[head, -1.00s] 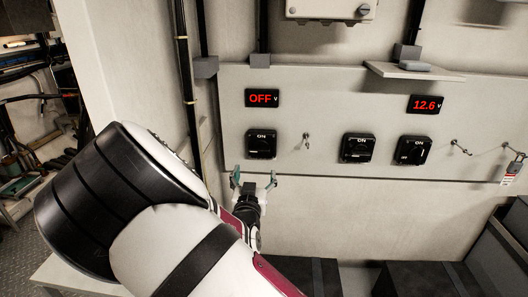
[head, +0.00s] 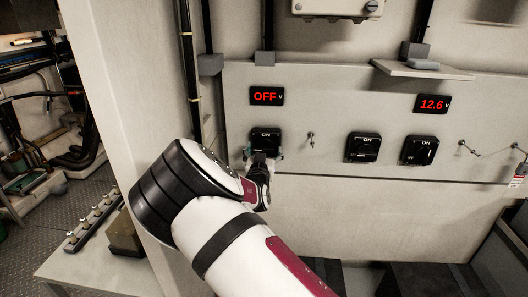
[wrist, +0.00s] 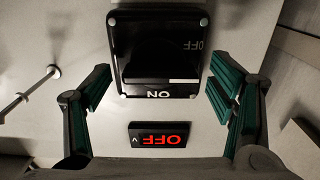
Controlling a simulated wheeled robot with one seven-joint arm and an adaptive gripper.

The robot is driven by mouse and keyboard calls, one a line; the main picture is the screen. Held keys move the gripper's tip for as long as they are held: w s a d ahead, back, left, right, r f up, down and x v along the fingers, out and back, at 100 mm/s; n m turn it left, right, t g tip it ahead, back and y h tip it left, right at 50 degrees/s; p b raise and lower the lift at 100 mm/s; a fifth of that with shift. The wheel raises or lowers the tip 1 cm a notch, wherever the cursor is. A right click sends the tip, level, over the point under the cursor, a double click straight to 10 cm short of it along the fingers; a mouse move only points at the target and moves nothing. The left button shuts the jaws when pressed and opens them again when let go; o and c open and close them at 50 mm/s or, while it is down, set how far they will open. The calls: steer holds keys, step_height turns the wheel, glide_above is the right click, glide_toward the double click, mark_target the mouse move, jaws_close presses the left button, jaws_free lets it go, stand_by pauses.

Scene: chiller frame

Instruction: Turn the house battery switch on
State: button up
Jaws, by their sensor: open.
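A black square switch (head: 266,136) sits on the grey panel under a red display (head: 266,96) that reads OFF. In the wrist view this switch (wrist: 160,50) appears upside down, with ON and OFF marks on its plate and a short white line. Its knob is black on black, so its exact angle is hard to tell. My gripper (head: 264,156) is open in front of the switch's lower part. In the wrist view its green-padded fingers stand apart, one on each side of the switch, with nothing held. No label naming the house battery is readable.
A small toggle (head: 311,139) is just right of the first switch. A shelf (head: 422,69) juts out above.

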steer(key=c, duration=1.1)
steer(key=shift+c, duration=0.2)
steer(key=shift+m, duration=0.3)
steer(key=m, duration=0.3)
steer(key=shift+d+r+m+p, duration=0.15)
steer(key=shift+m+p, duration=0.25)
steer(key=m, duration=0.4)
steer(key=shift+p, duration=0.35)
steer(key=m, duration=0.5)
steer(key=shift+d+p, duration=0.1)
steer(key=shift+p, duration=0.3)
steer(key=shift+m+p, duration=0.3)
steer(key=shift+m, duration=2)
